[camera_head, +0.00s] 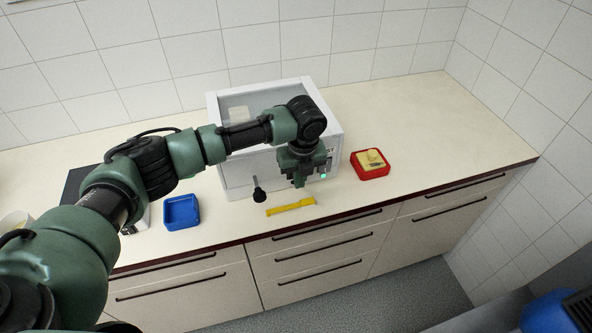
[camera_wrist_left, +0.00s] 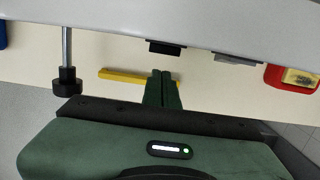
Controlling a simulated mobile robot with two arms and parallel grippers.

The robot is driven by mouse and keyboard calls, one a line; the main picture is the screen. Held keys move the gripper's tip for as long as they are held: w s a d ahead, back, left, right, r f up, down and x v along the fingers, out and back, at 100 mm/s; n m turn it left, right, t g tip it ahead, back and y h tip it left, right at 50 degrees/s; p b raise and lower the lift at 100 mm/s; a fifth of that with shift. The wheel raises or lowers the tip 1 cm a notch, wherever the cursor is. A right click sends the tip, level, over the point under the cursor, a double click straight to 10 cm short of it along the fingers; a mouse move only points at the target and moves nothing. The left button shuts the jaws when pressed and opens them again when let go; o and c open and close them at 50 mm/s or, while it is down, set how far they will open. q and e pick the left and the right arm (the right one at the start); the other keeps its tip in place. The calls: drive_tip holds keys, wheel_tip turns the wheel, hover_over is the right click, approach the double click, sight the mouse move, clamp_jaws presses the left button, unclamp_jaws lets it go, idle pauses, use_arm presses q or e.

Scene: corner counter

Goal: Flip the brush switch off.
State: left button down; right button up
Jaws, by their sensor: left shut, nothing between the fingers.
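A white box-shaped machine (camera_head: 236,177) with a clear top window stands on the counter against the tiled wall. In the left wrist view its front edge (camera_wrist_left: 200,18) carries a black switch-like tab (camera_wrist_left: 166,47) and a grey one (camera_wrist_left: 237,57). I cannot tell which is the brush switch or how it is set. My left gripper (camera_head: 299,181) is in front of the machine's right front; its shut, empty fingers show in the wrist view (camera_wrist_left: 162,77), just below the black tab and apart from it in the picture. The arm hides part of the front panel.
A black knob (camera_head: 259,195) on a metal rod sticks out from the machine's front. A yellow tool (camera_head: 290,206) lies on the counter before it. A red tray (camera_head: 371,174) with a yellowish block is right, a blue tray (camera_head: 182,222) left. The far right counter is clear.

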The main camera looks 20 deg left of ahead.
use_arm(q)
drive_tip(key=shift+s+d+r+b, duration=0.2)
drive_tip(key=shift+s+d+r, duration=0.05)
drive_tip(key=shift+s, duration=0.15)
drive_tip(key=shift+s+d+r+b, duration=0.15)
drive_tip(key=shift+s+d+r, duration=0.1)
drive_tip(key=shift+s, duration=0.15)
wheel_tip(320, 180, up, 8)
drive_tip(key=s+d+b, duration=0.1)
drive_tip(key=s+b, duration=0.1)
drive_tip(key=shift+s+d+r, duration=0.2)
drive_tip(key=shift+s+d, duration=0.15)
drive_tip(key=shift+s, duration=0.05)
use_arm(e)
drive_tip(key=shift+s+f, duration=0.25)
drive_tip(key=shift+f, duration=0.3)
drive_tip(key=shift+s+f, duration=0.2)
drive_tip(key=shift+f, duration=0.3)
